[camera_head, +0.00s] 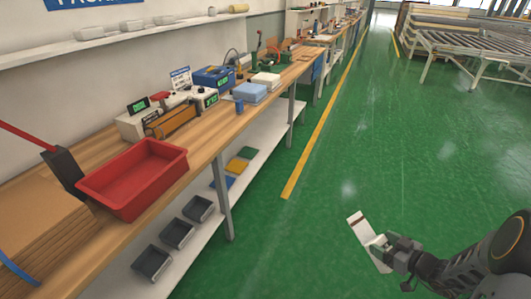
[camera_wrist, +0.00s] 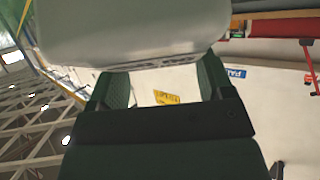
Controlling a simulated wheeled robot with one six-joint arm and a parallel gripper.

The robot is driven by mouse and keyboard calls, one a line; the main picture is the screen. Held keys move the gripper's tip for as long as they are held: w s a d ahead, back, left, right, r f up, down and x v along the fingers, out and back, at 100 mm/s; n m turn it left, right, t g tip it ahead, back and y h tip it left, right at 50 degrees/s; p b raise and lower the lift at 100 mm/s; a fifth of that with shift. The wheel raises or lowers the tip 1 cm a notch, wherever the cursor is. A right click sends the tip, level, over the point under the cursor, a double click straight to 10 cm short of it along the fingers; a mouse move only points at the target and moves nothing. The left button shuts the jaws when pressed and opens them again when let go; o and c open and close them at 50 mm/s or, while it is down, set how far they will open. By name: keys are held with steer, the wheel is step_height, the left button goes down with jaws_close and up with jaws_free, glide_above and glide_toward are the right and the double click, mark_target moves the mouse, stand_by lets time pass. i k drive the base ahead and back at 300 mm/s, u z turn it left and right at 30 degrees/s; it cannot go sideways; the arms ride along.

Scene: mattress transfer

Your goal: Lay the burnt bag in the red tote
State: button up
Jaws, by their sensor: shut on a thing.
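The bag (camera_head: 366,238) is a pale, flat, oblong thing with a small dark reddish mark near its upper end. My gripper (camera_head: 381,246) is shut on it and holds it above the green floor, at the lower right of the head view. In the wrist view the bag (camera_wrist: 130,28) fills the top, and its printed edge lies across the fingertips of my gripper (camera_wrist: 162,80). The red tote (camera_head: 154,192) stands on the wooden bench at the left, well apart from my gripper. Its visible inside is empty.
A sealing machine (camera_head: 172,120) stands behind the tote, and stacked cardboard (camera_head: 40,232) lies left of it. Grey bins (camera_head: 177,233) sit on the shelf below. Open green floor (camera_head: 290,245) lies between the bench and my arm. A roller conveyor (camera_head: 470,50) stands far right.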

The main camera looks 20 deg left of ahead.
mark_target(148, 178)
steer(key=u, duration=0.05)
steer(key=i, duration=2.4)
steer(key=u, duration=3.95)
